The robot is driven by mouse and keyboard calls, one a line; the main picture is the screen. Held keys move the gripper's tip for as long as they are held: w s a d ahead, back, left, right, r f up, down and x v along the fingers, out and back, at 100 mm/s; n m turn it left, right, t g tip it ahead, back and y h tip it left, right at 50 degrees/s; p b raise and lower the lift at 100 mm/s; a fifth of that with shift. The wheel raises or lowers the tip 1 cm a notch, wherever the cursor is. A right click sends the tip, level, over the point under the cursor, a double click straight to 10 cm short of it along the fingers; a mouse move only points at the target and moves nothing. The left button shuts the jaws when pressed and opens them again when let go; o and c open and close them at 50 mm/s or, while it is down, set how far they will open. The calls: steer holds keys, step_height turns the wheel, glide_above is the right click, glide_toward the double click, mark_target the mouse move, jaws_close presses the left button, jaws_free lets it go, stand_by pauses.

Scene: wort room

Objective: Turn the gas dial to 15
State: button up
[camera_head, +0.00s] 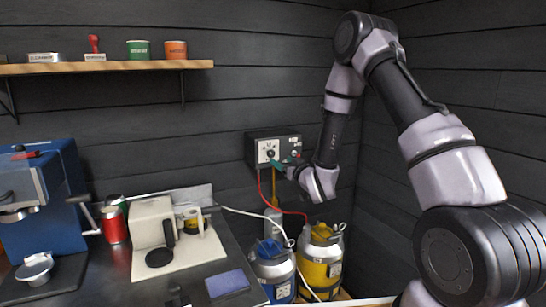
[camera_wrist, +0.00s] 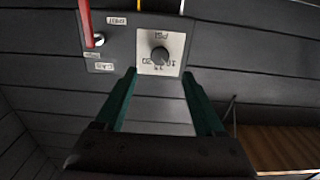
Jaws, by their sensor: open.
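The gas dial (camera_wrist: 160,55) is a small dark round knob on a white square plate with small numbers and "PSI", upside down in the wrist view. Its pointer direction is too small to tell. In the head view the dial (camera_head: 270,153) sits on a dark wall box (camera_head: 253,149). My gripper (camera_wrist: 159,73) has its two green fingers spread apart, with nothing between them. The fingertips are near the lower edge of the plate in the wrist view, one toward each side of the knob. In the head view my gripper (camera_head: 281,166) is just below and right of the dial.
Red and yellow hoses hang from the box toward a blue keg (camera_head: 273,270) and a yellow keg (camera_head: 320,262). A counter with a blue machine (camera_head: 45,200) and a cream coffee maker (camera_head: 152,222) stands left. A wooden shelf (camera_head: 110,67) is above it.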

mark_target(272, 154)
steer(key=x, duration=0.9)
steer(key=shift+s, duration=0.1)
jaws_close()
